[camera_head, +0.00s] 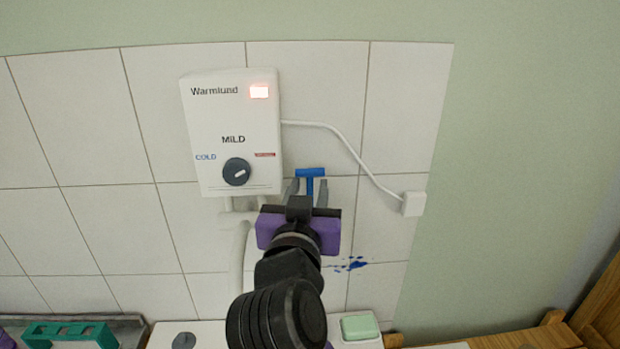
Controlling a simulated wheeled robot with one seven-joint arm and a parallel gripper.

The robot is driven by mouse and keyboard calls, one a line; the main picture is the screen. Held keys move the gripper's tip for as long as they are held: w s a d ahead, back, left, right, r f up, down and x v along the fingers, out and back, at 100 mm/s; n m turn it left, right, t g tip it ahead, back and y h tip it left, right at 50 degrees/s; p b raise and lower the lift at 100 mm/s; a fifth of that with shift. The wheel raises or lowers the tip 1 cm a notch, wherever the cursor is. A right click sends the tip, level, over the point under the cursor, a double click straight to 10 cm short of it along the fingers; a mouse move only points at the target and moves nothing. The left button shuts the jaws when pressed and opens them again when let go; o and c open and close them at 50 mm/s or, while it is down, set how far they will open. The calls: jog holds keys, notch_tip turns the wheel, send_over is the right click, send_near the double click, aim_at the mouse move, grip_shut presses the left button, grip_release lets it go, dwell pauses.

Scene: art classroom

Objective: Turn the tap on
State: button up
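A blue T-shaped handle (311,173), which looks like the tap's handle, is in front of the white tiled wall, just right of the water heater. My gripper (306,186) reaches up to it from below, purple body towards the camera. Its two grey fingers are apart, one on each side of the handle's stem, below the crossbar. I see no clear contact between fingers and stem. The rest of the tap and any spout are hidden behind my gripper and arm.
The white water heater (213,121) with a lit lamp and dark dial hangs close left of the gripper. A white cable runs to a wall box (413,204) at right. A green soap-like block (360,327) and a teal rack (68,333) are below.

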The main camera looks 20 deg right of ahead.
jog(key=shift+x, duration=1.15)
grip_shut()
dwell(0.6)
